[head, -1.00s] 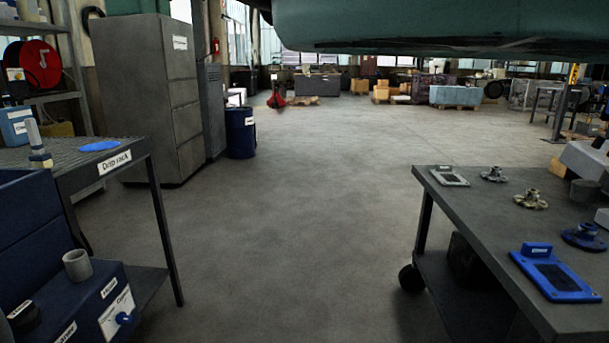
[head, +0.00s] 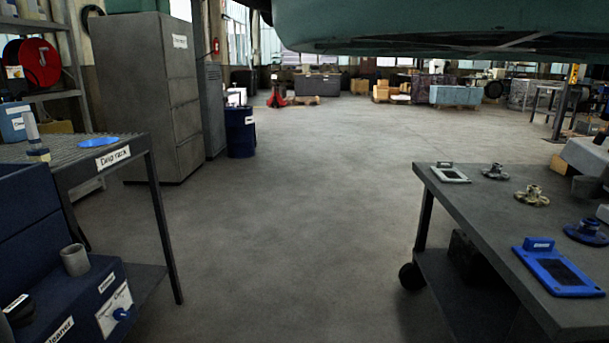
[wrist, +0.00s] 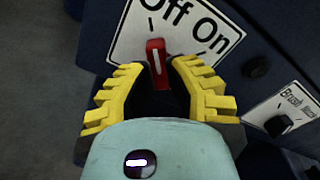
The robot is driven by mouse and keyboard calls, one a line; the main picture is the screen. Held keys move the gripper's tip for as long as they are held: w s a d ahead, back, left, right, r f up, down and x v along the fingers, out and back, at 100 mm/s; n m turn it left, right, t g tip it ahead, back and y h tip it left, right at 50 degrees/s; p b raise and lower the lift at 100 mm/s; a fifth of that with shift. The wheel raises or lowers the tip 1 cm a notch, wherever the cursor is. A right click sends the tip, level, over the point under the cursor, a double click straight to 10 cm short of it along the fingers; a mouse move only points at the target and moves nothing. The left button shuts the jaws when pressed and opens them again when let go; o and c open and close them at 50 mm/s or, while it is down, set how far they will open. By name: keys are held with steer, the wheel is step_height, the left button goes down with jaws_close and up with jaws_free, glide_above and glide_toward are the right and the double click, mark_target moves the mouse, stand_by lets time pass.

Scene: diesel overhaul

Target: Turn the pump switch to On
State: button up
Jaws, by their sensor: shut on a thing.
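The pump switch (wrist: 157,58) is a red lever on a white plate (wrist: 187,25) marked "Off" and "On", seen in the wrist view. The lever points up toward the tick mark under "Off", with the "On" mark to its right. My gripper (wrist: 160,84) has its yellow ridged fingers on either side of the lever and is shut on it. The lever's lower end is hidden between the dark finger pads. My gripper does not show in the head view.
A second plate with a black knob (wrist: 278,126) and another dark knob (wrist: 257,67) lie to the right of my gripper. In the head view, a blue parts cleaner (head: 70,285) stands lower left, a workbench (head: 465,225) right. The floor between is clear.

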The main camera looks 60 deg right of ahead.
steer(key=m+b, duration=0.2)
steer(key=m, duration=0.2)
steer(key=m+b, duration=0.2)
steer(key=m, duration=0.2)
steer(key=m+b, duration=0.3)
steer(key=shift+w+d+m, duration=0.2)
steer(key=shift+d+m, duration=0.05)
steer(key=shift+m, duration=0.15)
steer(key=m+p, duration=0.1)
steer(key=m, duration=0.4)
steer(key=o, duration=0.6)
steer(key=shift+w, duration=0.1)
steer(key=o, duration=1)
